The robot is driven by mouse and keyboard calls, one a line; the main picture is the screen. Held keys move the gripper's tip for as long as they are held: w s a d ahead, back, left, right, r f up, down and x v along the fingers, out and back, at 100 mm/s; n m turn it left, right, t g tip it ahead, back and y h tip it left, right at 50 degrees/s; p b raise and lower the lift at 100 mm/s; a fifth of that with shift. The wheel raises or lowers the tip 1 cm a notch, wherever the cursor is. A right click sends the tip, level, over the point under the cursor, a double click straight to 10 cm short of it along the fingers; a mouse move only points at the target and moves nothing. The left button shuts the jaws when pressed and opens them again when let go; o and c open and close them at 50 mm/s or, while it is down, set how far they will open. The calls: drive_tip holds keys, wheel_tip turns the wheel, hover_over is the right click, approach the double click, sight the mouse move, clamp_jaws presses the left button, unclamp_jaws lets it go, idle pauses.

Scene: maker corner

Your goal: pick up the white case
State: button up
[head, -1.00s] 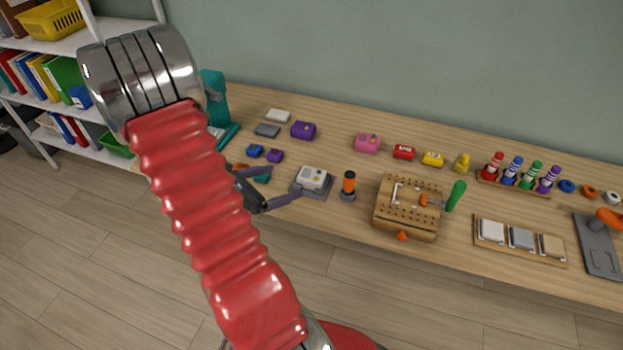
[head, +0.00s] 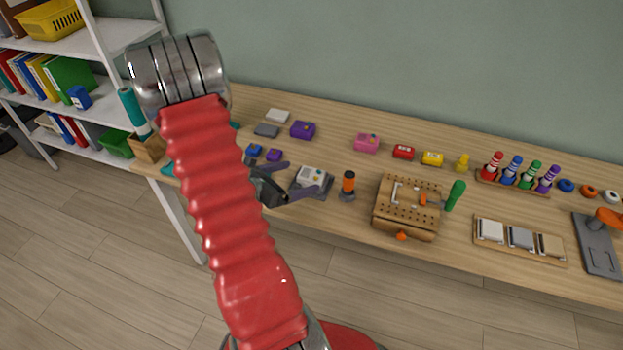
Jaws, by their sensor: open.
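A white case (head: 310,175) with small coloured marks on top sits on a grey base on the bench, left of the middle. A flatter plain white piece (head: 277,115) lies farther back. My gripper (head: 300,177) is open, its two dark fingers spread apart at the left side of the white case. The lower finger overlaps the near part of the grey base in this view. I cannot tell whether either finger touches the case. Nothing shows between the fingers that is clearly held.
An orange and black cylinder (head: 348,186) stands just right of the white case, with a wooden pegboard box (head: 405,218) beyond it. Small blue (head: 254,150) and purple (head: 275,155) blocks lie behind my gripper. A pink case (head: 367,143) is farther back.

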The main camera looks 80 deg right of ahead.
sight(315, 173)
drive_tip(key=shift+x, duration=0.9)
drive_tip(key=shift+s+d, duration=0.1)
drive_tip(key=shift+x, duration=2.5)
drive_tip(key=shift+s, duration=0.1)
drive_tip(key=shift+c, duration=0.4)
drive_tip(key=c, duration=1)
drive_tip(key=shift+o, duration=0.2)
wheel_tip(315, 173, up, 10)
